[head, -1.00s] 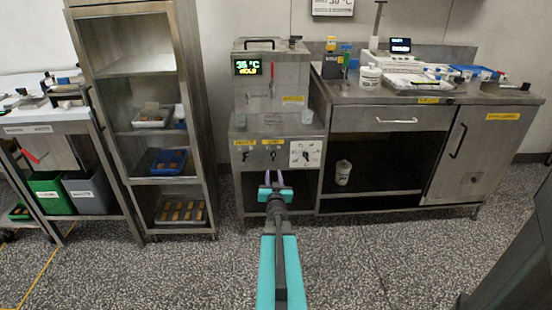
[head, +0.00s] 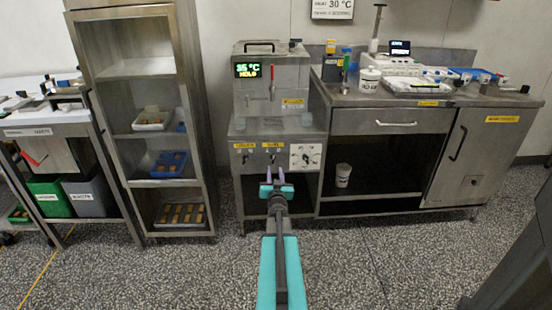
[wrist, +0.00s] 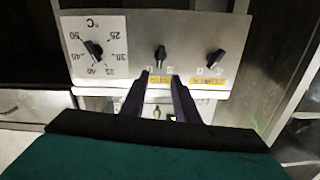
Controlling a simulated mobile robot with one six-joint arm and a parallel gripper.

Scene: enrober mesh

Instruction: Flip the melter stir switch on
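The melter (head: 272,85) is a steel cabinet with a lit display, standing on a steel base. The base's front panel (head: 240,167) carries two small black switches with yellow labels. The label lettering is too small to read surely. In the wrist view, which is upside down, the middle switch (wrist: 160,57) lies just beyond and between my fingertips. The other switch (wrist: 215,58) is to its right. My gripper (head: 274,177) is open and empty in front of the panel, its two fingers apart; they also show in the wrist view (wrist: 160,85). I see no contact with either switch.
A temperature dial (wrist: 96,48) sits beside the middle switch; it also shows in the head view (head: 305,156). A shelf rack (head: 213,130) stands left of the melter. A steel counter (head: 365,97) stands right. The floor around my arm is clear.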

